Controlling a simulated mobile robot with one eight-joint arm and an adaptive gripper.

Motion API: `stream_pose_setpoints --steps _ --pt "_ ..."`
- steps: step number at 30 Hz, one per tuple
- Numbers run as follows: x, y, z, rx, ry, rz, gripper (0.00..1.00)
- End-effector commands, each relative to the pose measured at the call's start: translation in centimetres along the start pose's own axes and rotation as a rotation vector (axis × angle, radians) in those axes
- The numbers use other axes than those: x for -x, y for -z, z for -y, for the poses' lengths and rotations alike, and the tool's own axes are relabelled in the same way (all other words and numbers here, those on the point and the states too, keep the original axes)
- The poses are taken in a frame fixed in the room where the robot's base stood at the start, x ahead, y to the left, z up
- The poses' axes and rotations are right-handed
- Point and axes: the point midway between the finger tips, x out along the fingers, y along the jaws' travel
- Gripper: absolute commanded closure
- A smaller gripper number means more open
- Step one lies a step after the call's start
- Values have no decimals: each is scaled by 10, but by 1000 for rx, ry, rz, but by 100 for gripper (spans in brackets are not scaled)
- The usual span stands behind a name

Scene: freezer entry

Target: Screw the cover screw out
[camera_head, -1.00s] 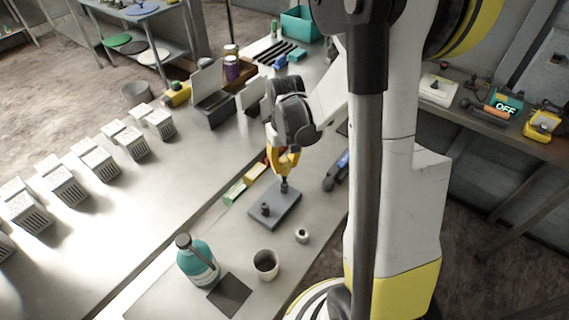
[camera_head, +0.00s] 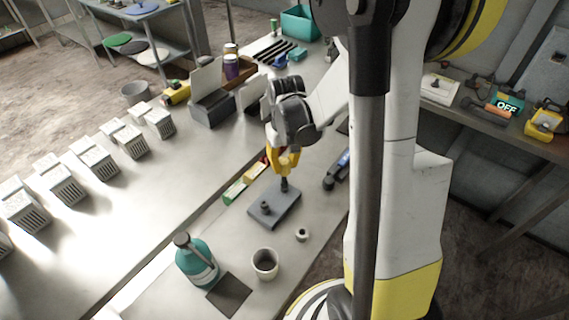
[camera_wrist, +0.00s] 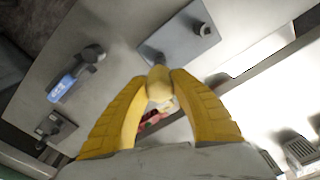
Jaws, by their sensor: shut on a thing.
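The grey cover plate (camera_head: 287,209) lies flat on the bench, and it also shows at the top of the wrist view (camera_wrist: 176,45). A dark knob-like post (camera_head: 265,206) stands on its near left part; the wrist view shows it too (camera_wrist: 205,30). My gripper (camera_head: 285,168) is above the plate's far end, pointing down. Its yellow fingers are shut on the cover screw (camera_head: 284,185), whose dark lower part shows upright below the fingertips. In the wrist view a pale rounded end shows between the fingers (camera_wrist: 158,92). Whether the screw still touches the plate is unclear.
A dark hand tool (camera_head: 336,172) lies to the right.

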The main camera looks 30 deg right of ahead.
Motion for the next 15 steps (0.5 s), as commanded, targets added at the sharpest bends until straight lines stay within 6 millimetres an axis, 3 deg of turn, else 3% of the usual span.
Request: stream_pose_setpoints --steps 15 --pt "-11 0 0 0 0 0 100"
